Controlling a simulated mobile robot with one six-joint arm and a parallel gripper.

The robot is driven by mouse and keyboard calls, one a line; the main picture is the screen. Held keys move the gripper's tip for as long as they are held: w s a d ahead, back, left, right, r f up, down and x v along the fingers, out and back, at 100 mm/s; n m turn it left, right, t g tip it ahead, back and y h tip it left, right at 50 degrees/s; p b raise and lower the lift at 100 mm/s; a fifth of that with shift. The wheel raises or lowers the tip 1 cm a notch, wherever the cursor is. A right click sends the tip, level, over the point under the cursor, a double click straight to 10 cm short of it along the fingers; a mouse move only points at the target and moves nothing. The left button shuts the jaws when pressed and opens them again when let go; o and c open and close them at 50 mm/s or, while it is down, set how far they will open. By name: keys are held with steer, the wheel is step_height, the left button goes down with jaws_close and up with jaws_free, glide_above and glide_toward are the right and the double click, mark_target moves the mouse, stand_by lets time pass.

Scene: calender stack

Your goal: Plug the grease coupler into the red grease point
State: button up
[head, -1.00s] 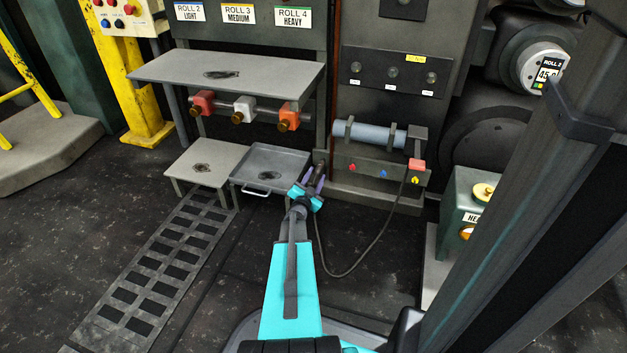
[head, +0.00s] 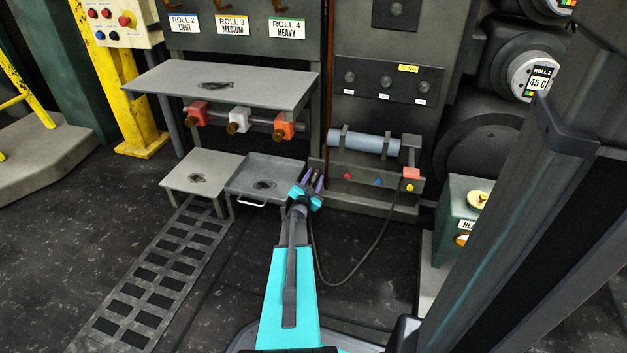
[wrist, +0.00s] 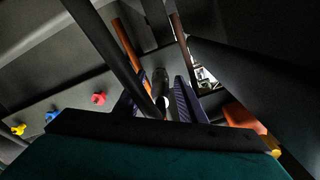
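The red grease point (head: 347,176) is the leftmost of three coloured points on the console lip; it also shows at the left of the wrist view (wrist: 99,98). My gripper (head: 314,183) is just left of and in front of that lip, its purple-padded fingers apart. In the wrist view my gripper (wrist: 160,103) has a slim grey piece, apparently the grease coupler (wrist: 160,82), in line with the gap between the fingers. I see no clear grip on it. The black hose (head: 372,258) loops from the console's right side up behind my gripper, which hides its end.
Blue (head: 378,180) and yellow (head: 409,187) points sit right of the red one. A grey cylinder (head: 365,142) lies above the lip. A grey tray (head: 240,183) and the shelf (head: 225,83) with coloured blocks stand close on the left. A green cabinet (head: 455,210) is at right.

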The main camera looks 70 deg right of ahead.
mark_target(312, 184)
jaws_close()
steer(key=shift+a, duration=1.75)
steer(key=shift+s+r, duration=0.1)
stand_by(0.7)
